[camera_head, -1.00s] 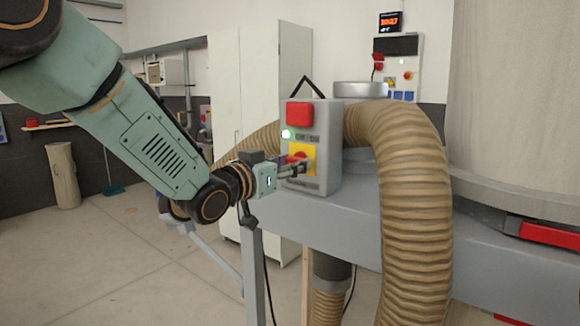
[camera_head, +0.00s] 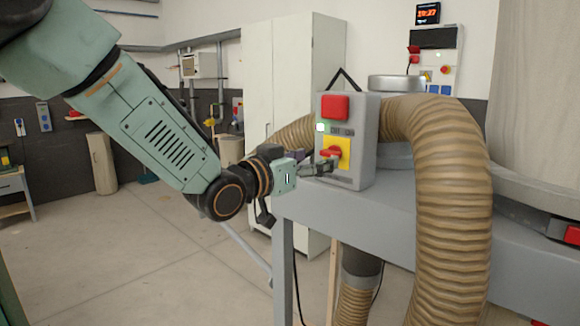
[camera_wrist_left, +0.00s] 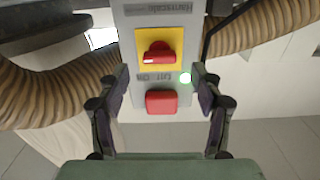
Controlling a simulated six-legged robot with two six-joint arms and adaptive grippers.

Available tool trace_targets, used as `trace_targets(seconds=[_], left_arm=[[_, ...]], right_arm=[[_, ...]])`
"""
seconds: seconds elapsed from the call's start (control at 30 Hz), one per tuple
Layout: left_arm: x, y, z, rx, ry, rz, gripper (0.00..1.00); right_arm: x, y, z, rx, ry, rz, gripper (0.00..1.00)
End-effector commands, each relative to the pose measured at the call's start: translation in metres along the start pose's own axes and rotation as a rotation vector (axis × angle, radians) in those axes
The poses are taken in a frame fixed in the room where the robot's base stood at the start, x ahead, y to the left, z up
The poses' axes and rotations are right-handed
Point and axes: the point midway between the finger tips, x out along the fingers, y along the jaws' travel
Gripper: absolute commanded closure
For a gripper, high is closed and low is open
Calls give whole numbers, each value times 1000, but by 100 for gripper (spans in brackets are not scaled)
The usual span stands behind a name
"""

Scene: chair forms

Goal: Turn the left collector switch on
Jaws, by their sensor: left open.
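The grey collector switch box (camera_head: 363,150) stands on the grey machine bench. It has a red rotary knob (camera_head: 331,151) on a yellow plate (camera_head: 344,146), a red button (camera_head: 335,107) and a lit green lamp (camera_head: 321,127). In the left wrist view the box appears upside down. There the knob (camera_wrist_left: 159,55) lies nearly crosswise on its plate, beside the lamp (camera_wrist_left: 185,78) and the button (camera_wrist_left: 161,101). My left gripper (camera_head: 325,168) is open in front of the box, its fingers (camera_wrist_left: 160,76) apart on either side with nothing between them. My right gripper is not in view.
A thick ribbed tan hose (camera_head: 450,190) arches over the bench (camera_head: 400,205) right of the box. A white cabinet (camera_head: 294,85) stands behind. A wall panel (camera_head: 433,65) with a red display is at the back right.

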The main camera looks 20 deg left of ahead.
Motion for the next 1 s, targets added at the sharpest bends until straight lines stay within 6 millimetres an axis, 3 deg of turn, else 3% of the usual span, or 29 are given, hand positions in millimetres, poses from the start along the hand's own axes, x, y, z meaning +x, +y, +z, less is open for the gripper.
trace_targets(seconds=[0.1, 0.4, 0.7, 1.0], left_arm=[[-22, -1, -2, -6, 4, -1, 34], [-60, 1, -1, -5, 5, 1, 34], [-80, 0, -1, -2, 3, 0, 34], [-83, 1, 0, 1, 1, 1, 34]], right_arm=[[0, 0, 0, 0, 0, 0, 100], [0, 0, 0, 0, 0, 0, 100], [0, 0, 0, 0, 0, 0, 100], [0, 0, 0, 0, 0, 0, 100]])
